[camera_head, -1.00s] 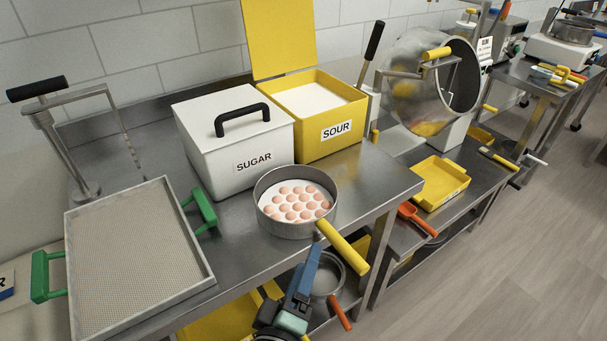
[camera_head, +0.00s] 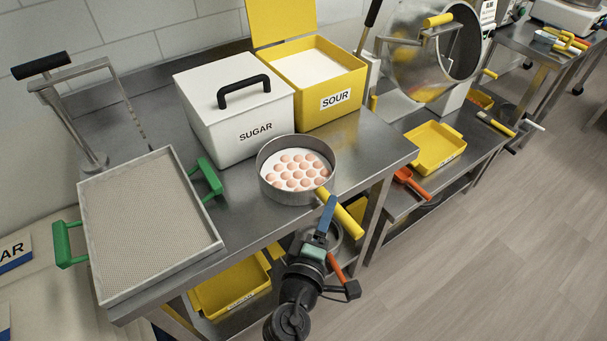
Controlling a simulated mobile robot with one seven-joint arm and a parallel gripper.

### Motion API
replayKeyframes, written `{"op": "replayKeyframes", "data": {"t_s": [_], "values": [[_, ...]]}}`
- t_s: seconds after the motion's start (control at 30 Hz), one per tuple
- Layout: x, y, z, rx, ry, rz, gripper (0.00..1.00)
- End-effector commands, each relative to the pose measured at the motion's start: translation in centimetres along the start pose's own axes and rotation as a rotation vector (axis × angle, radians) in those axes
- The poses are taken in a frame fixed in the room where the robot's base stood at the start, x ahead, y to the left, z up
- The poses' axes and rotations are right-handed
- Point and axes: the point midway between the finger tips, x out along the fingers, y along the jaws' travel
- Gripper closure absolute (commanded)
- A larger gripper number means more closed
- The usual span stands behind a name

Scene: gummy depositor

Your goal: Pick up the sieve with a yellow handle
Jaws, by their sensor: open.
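The sieve (camera_head: 268,190) is a round grey metal pan on the table, near its front right edge. Several pink gummies lie on white powder inside it. Its yellow handle (camera_head: 347,219) sticks out past the table edge, toward the lower right. My gripper (camera_head: 327,207) is at the inner part of the handle, close to the rim. A blue finger shows against the handle's left side. The jaws are open; the other finger is hidden, and I cannot tell whether the handle lies between them.
A white SUGAR bin (camera_head: 225,125) and an open yellow SOUR bin (camera_head: 330,90) stand behind the sieve. A mesh tray with green handles (camera_head: 150,225) lies at left. A lower shelf holds a yellow tray (camera_head: 230,287) and an orange-handled pan. Floor at right is clear.

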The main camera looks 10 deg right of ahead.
Motion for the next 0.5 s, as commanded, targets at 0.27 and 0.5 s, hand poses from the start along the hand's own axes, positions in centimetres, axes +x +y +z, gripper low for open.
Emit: {"op": "replayKeyframes", "data": {"t_s": [0.27, 0.5], "values": [[3.5, 0.3, 0.1, 0.001, -0.002, 0.001, 0.35], [3.8, 0.3, 0.0, 0.001, 0.000, 0.001, 0.35]]}}
